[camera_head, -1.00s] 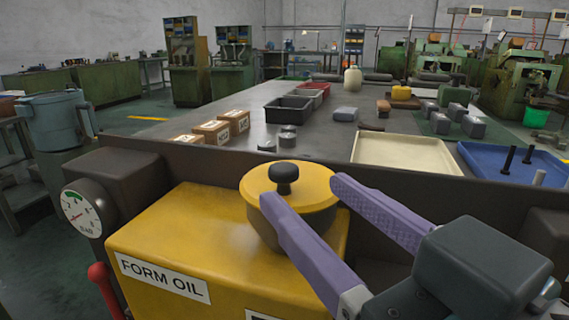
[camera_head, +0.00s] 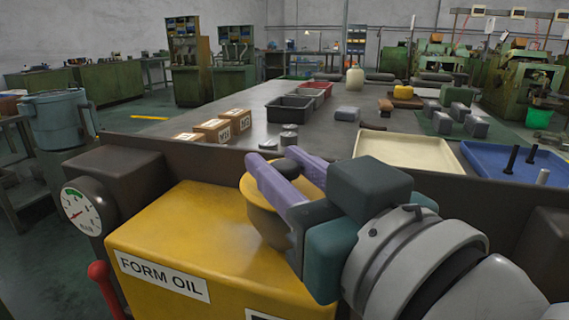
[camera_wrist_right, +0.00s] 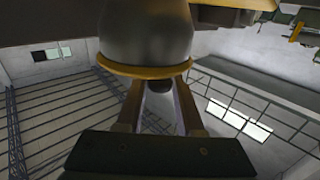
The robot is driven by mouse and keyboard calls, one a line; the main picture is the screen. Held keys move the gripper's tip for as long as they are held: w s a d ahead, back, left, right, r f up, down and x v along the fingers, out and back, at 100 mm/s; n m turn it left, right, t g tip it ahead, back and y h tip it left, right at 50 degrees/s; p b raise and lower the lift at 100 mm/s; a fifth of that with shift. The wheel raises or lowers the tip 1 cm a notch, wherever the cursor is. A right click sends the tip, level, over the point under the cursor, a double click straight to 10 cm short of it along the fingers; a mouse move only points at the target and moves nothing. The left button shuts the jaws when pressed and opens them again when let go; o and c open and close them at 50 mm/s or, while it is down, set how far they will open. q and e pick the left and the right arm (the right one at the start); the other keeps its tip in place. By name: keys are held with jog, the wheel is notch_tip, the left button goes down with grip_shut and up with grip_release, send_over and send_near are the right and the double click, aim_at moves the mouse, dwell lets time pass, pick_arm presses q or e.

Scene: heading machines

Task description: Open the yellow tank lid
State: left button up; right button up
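The yellow tank (camera_head: 190,235), labelled FORM OIL, stands in front of me in the head view. Its round yellow lid (camera_head: 258,208) sits on top, partly hidden by my right gripper (camera_head: 281,164). The lid's dark knob (camera_head: 287,169) shows between the two purple fingers. In the right wrist view, the lid's yellow rim (camera_wrist_right: 150,71) is above the fingers, and the knob (camera_wrist_right: 160,86) lies between the fingertips with a gap on each side. My right gripper looks open around the knob. My left gripper is not in view.
A pressure gauge (camera_head: 80,208) and a red lever (camera_head: 104,288) are at the tank's left. Behind is a table (camera_head: 330,135) with cardboard boxes (camera_head: 212,130), a cream tray (camera_head: 405,148) and a blue tray (camera_head: 495,158).

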grip_shut()
dwell(1.0)
